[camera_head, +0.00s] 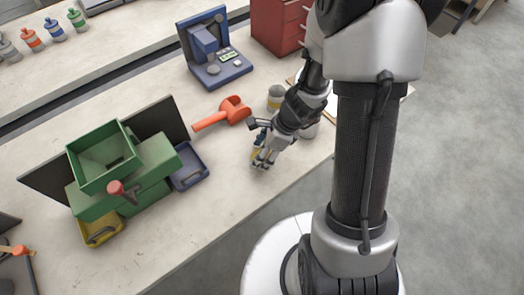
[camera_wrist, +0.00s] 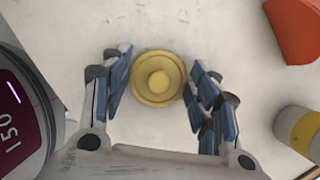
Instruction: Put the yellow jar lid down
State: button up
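The round yellow jar lid (camera_wrist: 158,79) has a raised centre and lies between the blue-padded fingers of my gripper (camera_wrist: 160,85) in the wrist view. The pads sit close against its two sides, and it looks gripped. In the head view my gripper (camera_head: 263,161) points down over the pale table, with a bit of yellow between the fingers. The height of the lid above the table is hard to tell.
A jar with a yellow band (camera_head: 275,97) and an orange scoop (camera_head: 223,114) are near my gripper. A blue scale-like device (camera_head: 214,60) stands behind. A green hopper machine (camera_head: 115,170) with a blue tray (camera_head: 188,166) is at left.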

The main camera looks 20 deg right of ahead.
jog(key=o, duration=0.4)
notch_tip(320, 180, up, 19)
jog(key=s+d+n+p, duration=0.2)
jog(key=n+p, duration=0.4)
jog(key=p, duration=0.1)
jog(key=shift+s+a+r+n+t+h, duration=0.35)
jog(key=shift+s+r+n+t+h, duration=0.25)
jog(key=shift+s+r+n, duration=2.05)
jog(key=shift+s+a+r+n+t+h, duration=0.35)
jog(key=shift+s+r+n+h, duration=0.45)
jog(key=shift+s+r+n, duration=1.75)
jog(key=shift+s+a+r+n+t+h, duration=0.3)
jog(key=shift+s+r+n+t+h, duration=0.35)
jog(key=shift+s+r+n, duration=2)
jog(key=w+n, duration=0.1)
jog(key=w+f, duration=0.1)
jog(key=shift+w+n, duration=0.35)
